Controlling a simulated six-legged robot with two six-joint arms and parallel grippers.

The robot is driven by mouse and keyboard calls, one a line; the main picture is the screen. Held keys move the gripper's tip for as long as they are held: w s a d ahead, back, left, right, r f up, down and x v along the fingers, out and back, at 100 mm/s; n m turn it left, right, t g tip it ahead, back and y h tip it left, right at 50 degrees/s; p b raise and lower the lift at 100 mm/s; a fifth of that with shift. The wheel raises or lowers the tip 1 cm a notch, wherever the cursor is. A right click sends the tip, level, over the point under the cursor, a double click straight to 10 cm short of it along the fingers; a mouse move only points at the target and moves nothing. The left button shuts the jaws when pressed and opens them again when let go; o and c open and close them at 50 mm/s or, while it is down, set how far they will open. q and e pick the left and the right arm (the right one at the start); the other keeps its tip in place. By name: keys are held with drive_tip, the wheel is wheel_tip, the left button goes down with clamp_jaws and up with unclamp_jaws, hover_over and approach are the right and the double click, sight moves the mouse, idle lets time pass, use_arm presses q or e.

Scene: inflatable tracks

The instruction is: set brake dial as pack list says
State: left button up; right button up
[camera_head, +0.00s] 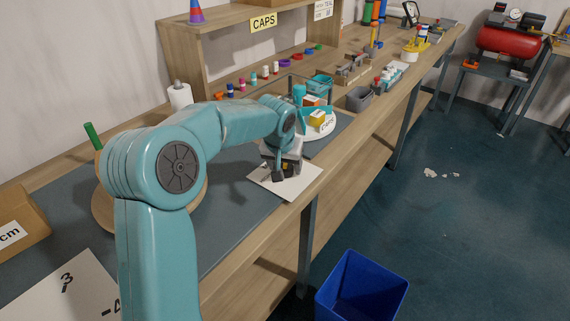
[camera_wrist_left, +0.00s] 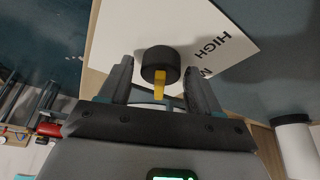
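The brake dial is a black round knob (camera_wrist_left: 160,60) with a yellow pointer (camera_wrist_left: 159,88), seen in the left wrist view. It sits on a white plate (camera_wrist_left: 225,25) lettered "HIGH", with an "M" word partly hidden by a finger. In the head view the plate (camera_head: 299,189) lies at the bench's front edge. My left gripper (camera_head: 281,172) is low over it and mostly hides the dial. In the wrist view its two fingers (camera_wrist_left: 161,75) stand on either side of the knob, with small gaps showing. My right gripper is out of view. No sheet is readable as the pack list.
A round white tray (camera_head: 318,132) with small boxes stands just beyond the plate. A white roll (camera_head: 180,97) and a "CAPS" shelf (camera_head: 225,50) are at the back. A white sheet marked "3" (camera_head: 62,290) lies front left. A blue bin (camera_head: 362,288) stands on the floor.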

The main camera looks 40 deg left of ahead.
use_arm(q)
drive_tip(key=c, duration=0.7)
drive_tip(key=shift+c, duration=0.2)
drive_tip(key=shift+f+n+y+b, duration=0.15)
drive_tip(key=shift+n+y+b, duration=0.15)
drive_tip(key=shift+n+b, duration=0.4)
drive_tip(key=n+g+b, duration=0.1)
drive_tip(key=n, duration=0.1)
drive_tip(key=shift+w+d+n+y, duration=0.1)
drive_tip(key=shift+n+y, duration=0.2)
drive_tip(key=n+g, duration=0.1)
drive_tip(key=n, duration=0.2)
drive_tip(key=shift+w+n+y, duration=0.1)
drive_tip(key=shift+n+y, duration=0.2)
drive_tip(key=shift+n+g, duration=0.9)
drive_tip(key=shift+n, duration=1.1)
drive_tip(key=shift+d+p, duration=0.1)
drive_tip(key=shift+p, duration=0.2)
